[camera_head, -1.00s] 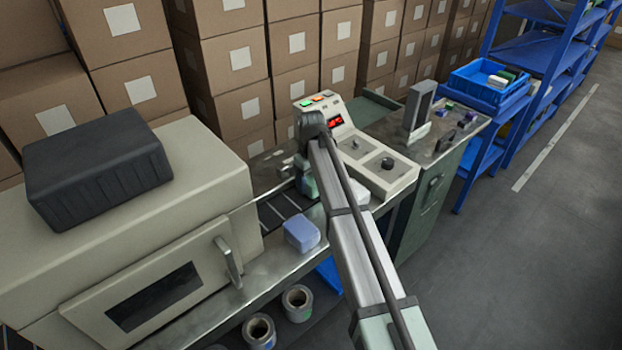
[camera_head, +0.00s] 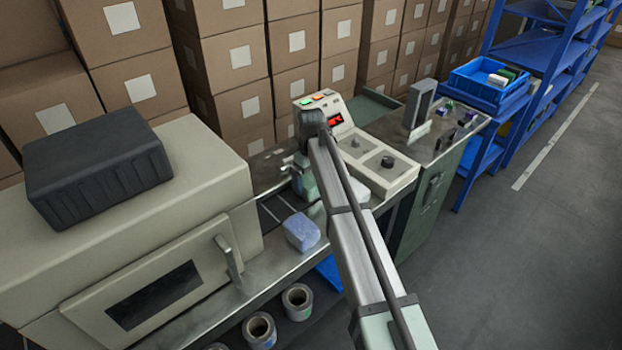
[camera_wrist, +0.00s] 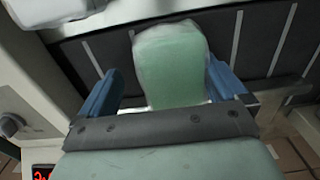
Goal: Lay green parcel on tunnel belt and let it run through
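The green parcel (camera_wrist: 172,65) has a pale clear wrap and shows between my gripper's blue fingers in the wrist view. My gripper (camera_wrist: 165,90) is open around it, with a gap visible beside the parcel on the left. The dark tunnel belt (camera_wrist: 260,38) with white cross-bars lies beneath. I cannot tell whether the parcel rests fully on it. In the head view the belt (camera_head: 272,213) leads left to the beige tunnel housing (camera_head: 235,170). The parcel (camera_head: 307,186) is mostly hidden behind my arm there.
A pale blue parcel (camera_head: 301,232) lies on the front side of the belt line. A control panel (camera_head: 375,165) with a lit red display stands right of my gripper. A black case (camera_head: 95,165) tops the housing. Tape-like rolls (camera_head: 298,300) sit below; cartons (camera_head: 230,60) stack behind.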

